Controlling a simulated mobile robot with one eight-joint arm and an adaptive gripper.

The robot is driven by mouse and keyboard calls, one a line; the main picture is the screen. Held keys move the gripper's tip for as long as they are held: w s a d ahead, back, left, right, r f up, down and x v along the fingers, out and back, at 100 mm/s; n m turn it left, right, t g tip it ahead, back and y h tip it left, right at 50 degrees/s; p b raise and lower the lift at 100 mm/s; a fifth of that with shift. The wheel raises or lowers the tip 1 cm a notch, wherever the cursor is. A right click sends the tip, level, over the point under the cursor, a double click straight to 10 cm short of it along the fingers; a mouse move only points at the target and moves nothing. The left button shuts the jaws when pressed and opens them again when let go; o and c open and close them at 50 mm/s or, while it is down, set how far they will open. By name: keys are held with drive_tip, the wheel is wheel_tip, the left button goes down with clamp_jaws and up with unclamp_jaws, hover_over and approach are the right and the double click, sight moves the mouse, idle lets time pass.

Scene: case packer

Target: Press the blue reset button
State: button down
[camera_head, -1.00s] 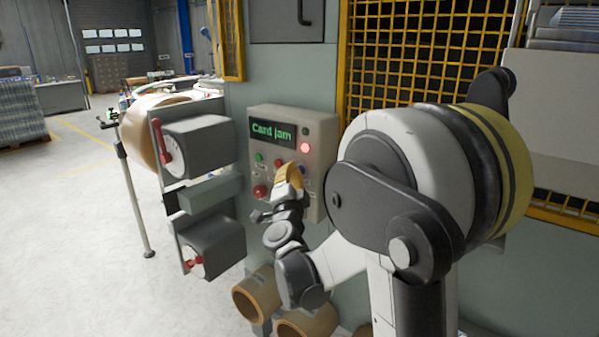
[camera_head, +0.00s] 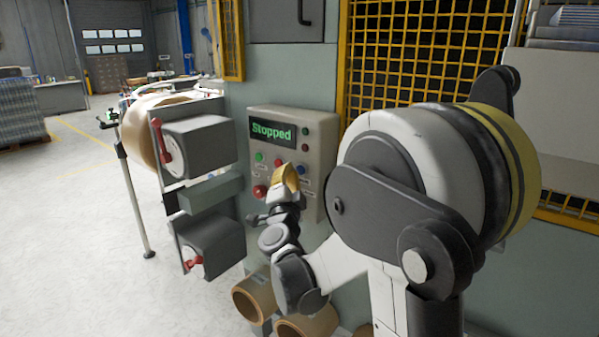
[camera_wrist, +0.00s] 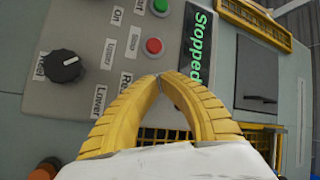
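The control panel (camera_head: 318,158) is a beige box whose display (camera_head: 273,132) reads "Stopped" in green. The blue button (camera_head: 301,169) shows just right of my yellow fingertips in the head view. In the wrist view my fingers hide it, beside a partly covered label starting "Re". My gripper (camera_head: 287,170) is in front of the panel, and its fingertips (camera_wrist: 159,79) meet, with nothing visible between them. Whether they touch the panel I cannot tell. A green button (camera_wrist: 160,6) and a red button (camera_wrist: 154,46) sit in line above the fingertips in the wrist view.
A red mushroom button (camera_head: 260,191) is at the panel's lower left, and a black knob (camera_wrist: 64,67) shows in the wrist view. Grey boxes with red handles (camera_head: 198,146) stand left of the panel. Cardboard rolls (camera_head: 254,296) lie below. Yellow mesh guarding (camera_head: 420,60) is at right.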

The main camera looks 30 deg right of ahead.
drive_tip(key=shift+s+a, duration=0.3)
drive_tip(key=shift+a, duration=0.5)
drive_tip(key=shift+s+a, duration=0.25)
drive_tip(key=shift+a, duration=0.55)
drive_tip(key=shift+s+a, duration=0.3)
drive_tip(key=shift+a, duration=0.5)
drive_tip(key=s+a+n+y+b, duration=0.1)
drive_tip(key=s+a+n+y, duration=0.2)
drive_tip(key=a+n+y, duration=0.4)
drive_tip(key=s+a+n+y, duration=0.2)
drive_tip(key=a+n+y, duration=0.45)
drive_tip(key=a, duration=0.25)
drive_tip(key=s+f+n+g+h, duration=0.1)
drive_tip(key=s+f+g, duration=0.3)
drive_tip(key=s+f, duration=0.4)
drive_tip(key=s+f+n+g, duration=0.4)
drive_tip(key=s+f, duration=0.4)
drive_tip(key=s, duration=0.6)
drive_tip(key=shift+n+g+h+b, duration=0.35)
drive_tip(key=shift+g+b, duration=0.05)
drive_tip(key=shift+g, duration=0.4)
